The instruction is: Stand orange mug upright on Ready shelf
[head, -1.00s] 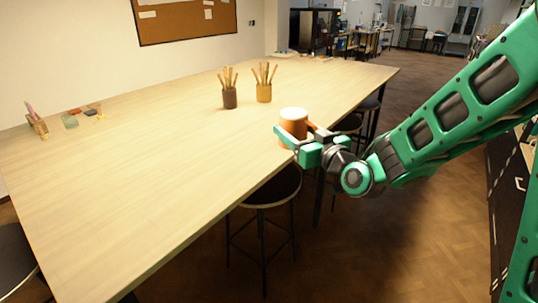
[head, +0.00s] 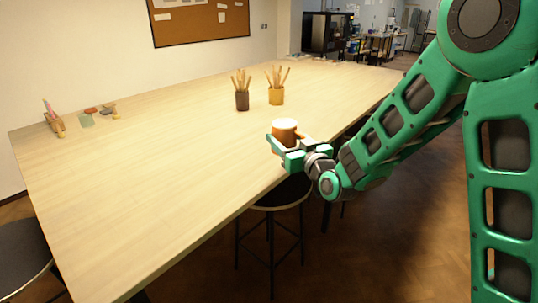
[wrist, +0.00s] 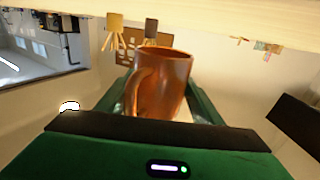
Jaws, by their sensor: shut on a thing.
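The orange mug (head: 285,131) is in my gripper (head: 287,148), by the right edge of the long wooden table in the head view. The wrist view shows the mug (wrist: 170,82) close up between my green fingers, with its handle at the left of the picture. My gripper is shut on the mug. In the wrist view the table appears along the top, so that picture is turned over. I cannot tell whether the mug touches the table. I see no shelf marked Ready in these frames.
The wooden table (head: 180,170) is mostly bare. A dark cup (head: 242,100) and a yellow cup (head: 276,95), both holding tools, stand farther back. Small coloured pieces (head: 87,118) lie at the left. Stools, one of them round (head: 283,194), stand beside the table.

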